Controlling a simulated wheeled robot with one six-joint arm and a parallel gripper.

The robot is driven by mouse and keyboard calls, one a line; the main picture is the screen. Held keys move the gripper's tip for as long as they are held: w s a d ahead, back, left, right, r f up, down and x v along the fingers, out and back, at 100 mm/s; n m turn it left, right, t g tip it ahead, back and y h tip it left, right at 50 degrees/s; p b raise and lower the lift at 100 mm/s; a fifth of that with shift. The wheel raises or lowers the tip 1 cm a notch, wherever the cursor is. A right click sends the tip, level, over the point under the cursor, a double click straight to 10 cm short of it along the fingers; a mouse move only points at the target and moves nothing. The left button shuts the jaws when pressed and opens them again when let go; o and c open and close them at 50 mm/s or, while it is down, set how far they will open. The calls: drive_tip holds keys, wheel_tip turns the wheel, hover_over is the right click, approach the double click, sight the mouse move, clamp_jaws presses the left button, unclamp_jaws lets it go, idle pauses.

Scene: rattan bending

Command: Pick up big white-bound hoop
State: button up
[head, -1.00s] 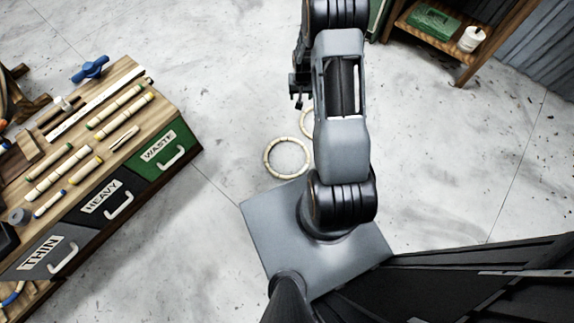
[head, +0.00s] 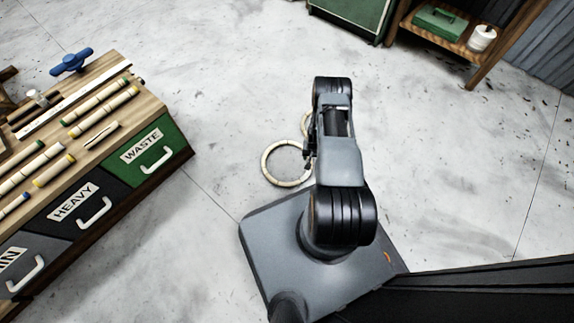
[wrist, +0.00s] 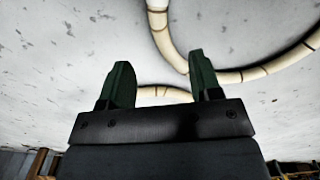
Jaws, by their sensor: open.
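Two pale rattan hoops lie on the floor by my arm. The nearer hoop (head: 286,184) shows almost whole in the head view; the farther hoop (head: 304,123) is mostly hidden behind my arm. In the wrist view, one hoop (wrist: 237,76) curves across the upper right, with thin dark bands, and passes just beyond the right fingertip. Part of another pale arc (wrist: 162,90) shows between the fingers. I cannot tell which hoop is the big white-bound one. My gripper (wrist: 161,78) is open with two dark green fingers, nothing gripped; my arm largely hides it in the head view.
A wooden bench (head: 152,103) with rattan sticks and drawers marked WASTE and HEAVY stands at the left. A green cabinet (head: 352,14) and a wooden shelf (head: 446,38) with a green box stand at the back. The floor between is clear.

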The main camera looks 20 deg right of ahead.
drive_tip(key=shift+s+a+f+b, duration=0.1)
drive_tip(key=shift+f+b, duration=0.85)
drive_tip(key=shift+f, duration=0.8)
drive_tip(key=shift+a+f+b, duration=0.1)
drive_tip(key=shift+f+b, duration=0.85)
drive_tip(key=shift+f, duration=0.8)
drive_tip(key=shift+r, duration=0.1)
drive_tip(key=c, duration=1.1)
